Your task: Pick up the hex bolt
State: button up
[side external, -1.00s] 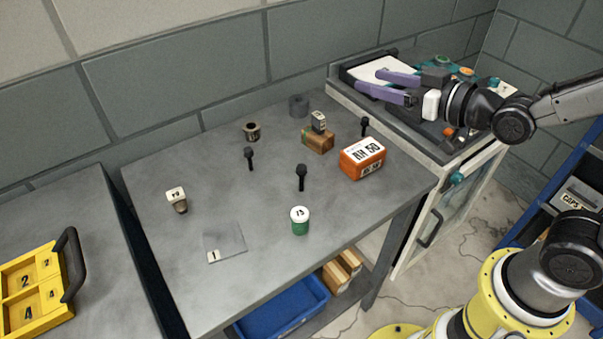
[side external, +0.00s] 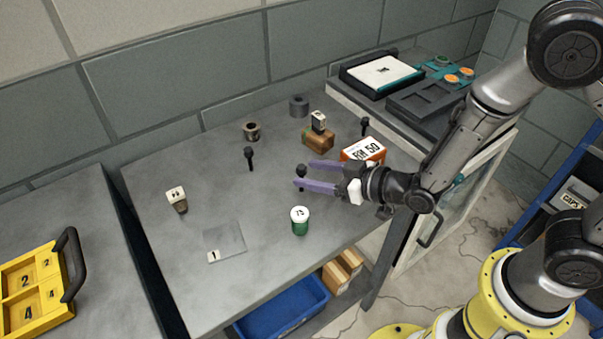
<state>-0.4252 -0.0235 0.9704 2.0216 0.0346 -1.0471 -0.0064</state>
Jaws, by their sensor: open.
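Three black bolts stand head up on the grey table. One bolt (side external: 301,170) is near the middle, another bolt (side external: 249,158) is to its left and further back, and a third bolt (side external: 365,126) is at the back right. My gripper (side external: 303,174) is open, its two purple fingers pointing left. The middle bolt's head shows between the fingertips, and the near finger covers part of its shank. I cannot tell whether either finger touches it.
A green jar (side external: 300,222) stands in front of my gripper. An orange box (side external: 362,150) is partly hidden behind it. A brown block (side external: 318,138), a dark ring (side external: 299,105) and a bushing (side external: 251,131) stand at the back.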

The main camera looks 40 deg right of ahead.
jog(key=shift+r+x, duration=0.15)
jog(key=shift+x, duration=1.4)
jog(key=shift+r+x, duration=0.15)
jog(key=shift+x, duration=1.4)
jog(key=shift+w, duration=0.1)
grip_shut()
